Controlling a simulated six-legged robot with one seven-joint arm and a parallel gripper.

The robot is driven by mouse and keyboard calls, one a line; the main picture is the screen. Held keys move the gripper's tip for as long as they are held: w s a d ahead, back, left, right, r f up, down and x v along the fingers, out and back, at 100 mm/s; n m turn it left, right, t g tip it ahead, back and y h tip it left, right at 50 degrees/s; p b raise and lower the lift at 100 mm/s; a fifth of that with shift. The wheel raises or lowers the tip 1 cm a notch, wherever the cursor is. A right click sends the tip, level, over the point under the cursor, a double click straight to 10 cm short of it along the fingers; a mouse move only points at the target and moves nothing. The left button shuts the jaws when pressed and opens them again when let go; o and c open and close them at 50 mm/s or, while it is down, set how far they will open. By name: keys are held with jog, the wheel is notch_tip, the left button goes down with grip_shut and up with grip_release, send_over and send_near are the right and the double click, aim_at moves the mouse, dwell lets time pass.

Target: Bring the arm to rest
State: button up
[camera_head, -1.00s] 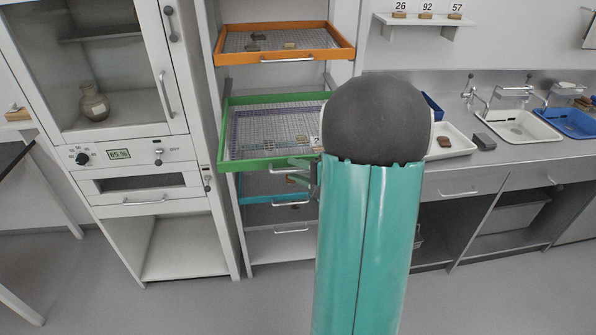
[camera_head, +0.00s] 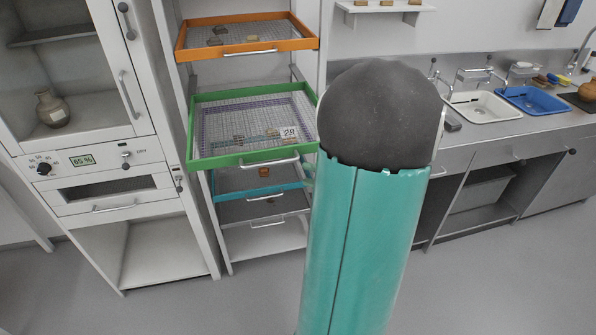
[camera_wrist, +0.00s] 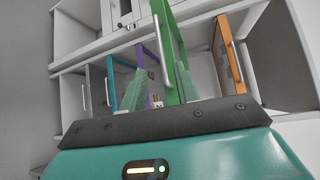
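My arm (camera_head: 365,230) stands in front of the drawer rack in the head view, teal with a dark rounded top. It hides most of my gripper there. In the wrist view my gripper (camera_wrist: 159,86) shows two pale green fingers, spread apart with nothing held between them. Beyond the fingers are the rack's trays, seen tilted. The green tray (camera_head: 243,159) is pulled out and holds several small sherds and a card reading 28. I cannot tell the exact distance from my gripper to it.
An orange tray (camera_head: 250,49) sits above the green one, and a teal tray (camera_head: 262,193) below. A drying cabinet (camera_head: 90,165) with a jar (camera_head: 52,108) stands left. A counter with a white basin (camera_head: 486,108) and a blue basin (camera_head: 538,99) is right. Open floor lies in front.

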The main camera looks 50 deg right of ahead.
jog(key=shift+s, duration=0.25)
dwell(0.4)
jog(key=w+a+r+n+g+y, duration=0.1)
jog(key=w+a+n+g+y, duration=0.25)
jog(key=a, duration=0.75)
jog(key=s+a+r+n+g+y, duration=0.15)
jog(key=a+n+g, duration=0.4)
jog(key=a, duration=0.55)
jog(key=s+a+r+n+h, duration=0.2)
jog(key=a+n+h, duration=0.2)
jog(key=a, duration=0.1)
jog(key=s+a+r+n+g+h, duration=0.1)
jog(key=a+r+n+h, duration=0.2)
jog(key=a+n+h, duration=0.1)
jog(key=shift+s+a, duration=0.4)
jog(key=shift+a, duration=0.15)
jog(key=shift+d, duration=0.25)
